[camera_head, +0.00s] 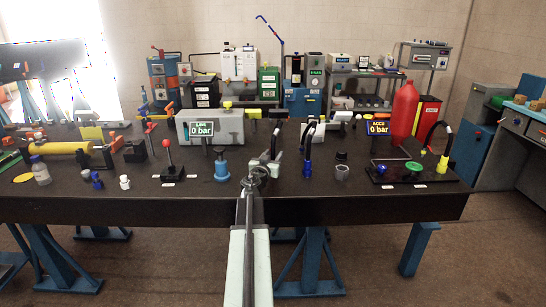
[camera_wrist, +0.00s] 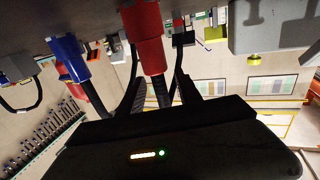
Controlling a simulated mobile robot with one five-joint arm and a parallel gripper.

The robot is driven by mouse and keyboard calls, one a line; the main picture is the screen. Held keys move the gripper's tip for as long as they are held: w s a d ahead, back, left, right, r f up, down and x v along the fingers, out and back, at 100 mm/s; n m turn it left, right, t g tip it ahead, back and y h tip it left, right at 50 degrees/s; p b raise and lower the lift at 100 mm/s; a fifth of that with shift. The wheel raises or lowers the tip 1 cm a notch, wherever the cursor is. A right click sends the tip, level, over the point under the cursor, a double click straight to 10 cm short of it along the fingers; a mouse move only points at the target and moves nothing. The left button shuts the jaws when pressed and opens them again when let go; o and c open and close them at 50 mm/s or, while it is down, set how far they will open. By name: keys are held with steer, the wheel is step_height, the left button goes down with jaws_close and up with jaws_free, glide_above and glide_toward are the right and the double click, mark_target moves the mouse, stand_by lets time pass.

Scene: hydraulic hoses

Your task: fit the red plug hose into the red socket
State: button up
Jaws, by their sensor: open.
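The red plug (camera_wrist: 148,40) fills the upper middle of the wrist view. Its black hose (camera_wrist: 161,92) runs down from it towards the dark body of my gripper. My gripper (camera_head: 262,170) reaches over the table's front edge in the head view, close to a black hose (camera_head: 274,138). The jaws are open, and the hose shows between dark finger-like parts in the wrist view; contact cannot be told. The red plug is not clear in the head view. I cannot make out the red socket in either view.
A blue plug (camera_head: 306,168) with a black hose stands to the right; a blue plug also shows in the wrist view (camera_wrist: 70,55). A blue fitting (camera_head: 222,171) is at left. The grey LINE block (camera_head: 210,127) stands behind. A yellow plug (camera_head: 442,166) is far right.

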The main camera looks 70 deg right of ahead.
steer(key=shift+a, duration=0.1)
steer(key=a, duration=0.7)
steer(key=shift+s+a, duration=0.15)
steer(key=shift+a, duration=0.25)
steer(key=shift+d, duration=0.1)
